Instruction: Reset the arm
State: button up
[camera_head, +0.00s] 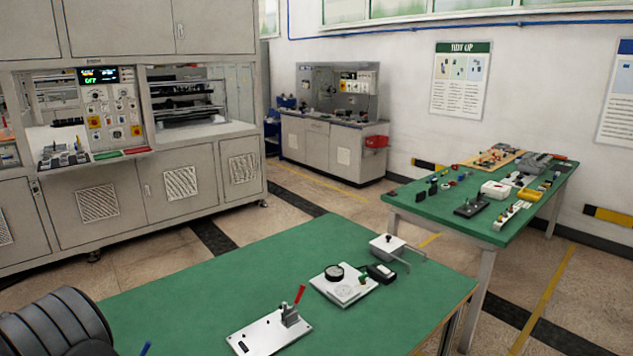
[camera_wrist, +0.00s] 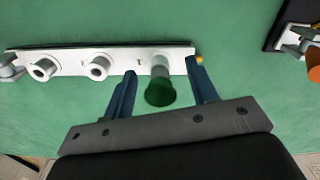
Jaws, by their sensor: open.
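My gripper (camera_wrist: 161,67) shows in the wrist view with its two blue fingers spread apart. A dark green knob (camera_wrist: 160,93) on a short grey post stands in the gap between the fingers. I see space between the knob and each finger, and nothing is gripped. The post rises from a white plate (camera_wrist: 122,61) on the green table top. In the head view, a black ribbed part of my arm (camera_head: 55,325) fills the lower left corner, and the gripper there is mostly out of frame.
The plate carries two ring-shaped fittings (camera_wrist: 43,69). A dark-based fixture (camera_wrist: 290,32) is at the wrist view's upper right. The near green table (camera_head: 210,290) bears a red-handled clamp plate (camera_head: 268,336) and a dial fixture (camera_head: 343,288). A second green table (camera_head: 420,208) stands behind right.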

notch_tip(320, 180, up, 16)
notch_tip(320, 180, down, 17)
jog(key=shift+r, duration=0.1)
notch_tip(320, 180, up, 8)
jog(key=shift+r, duration=0.65)
dwell(0.5)
